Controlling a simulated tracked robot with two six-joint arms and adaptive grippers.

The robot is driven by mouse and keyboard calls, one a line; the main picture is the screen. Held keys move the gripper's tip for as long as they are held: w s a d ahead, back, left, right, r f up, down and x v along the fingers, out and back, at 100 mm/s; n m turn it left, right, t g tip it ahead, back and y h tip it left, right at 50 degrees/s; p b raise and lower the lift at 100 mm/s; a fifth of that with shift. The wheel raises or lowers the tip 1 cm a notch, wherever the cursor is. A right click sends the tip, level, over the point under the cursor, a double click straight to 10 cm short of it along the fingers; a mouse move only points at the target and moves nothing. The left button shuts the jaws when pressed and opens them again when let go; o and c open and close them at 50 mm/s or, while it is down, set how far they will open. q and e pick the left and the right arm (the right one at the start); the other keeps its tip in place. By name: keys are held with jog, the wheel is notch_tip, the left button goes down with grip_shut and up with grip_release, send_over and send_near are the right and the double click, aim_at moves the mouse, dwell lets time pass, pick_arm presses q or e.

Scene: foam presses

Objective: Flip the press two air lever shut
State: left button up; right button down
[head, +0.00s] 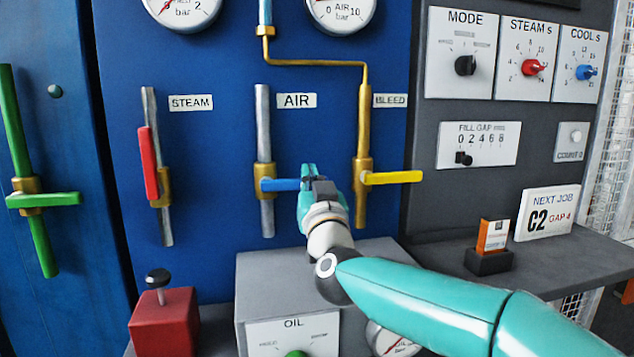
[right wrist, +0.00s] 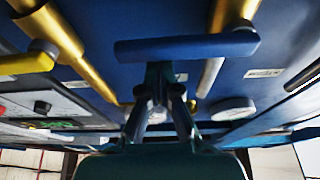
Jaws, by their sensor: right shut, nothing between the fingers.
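The blue air lever (head: 281,184) sits on a brass valve on the grey vertical pipe under the AIR label (head: 296,100). The lever lies level, across the pipe, pointing right. My right gripper (head: 309,172) is shut and empty at the lever's right end, partly covering it in the head view. In the right wrist view the blue lever (right wrist: 185,47) spans across just beyond my closed fingertips (right wrist: 160,72). I cannot tell whether they touch. My left gripper is not in view.
The yellow bleed lever (head: 394,178) sticks out level close to the right of my gripper. The red steam lever (head: 149,163) stands upright at left, and a green lever (head: 50,199) lies level farther left. A grey oil box (head: 290,275) stands below.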

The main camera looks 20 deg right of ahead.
jog(key=s, duration=0.9)
jog(key=shift+s+a+r, duration=0.2)
jog(key=shift+s+a, duration=0.05)
jog(key=shift+s, duration=0.05)
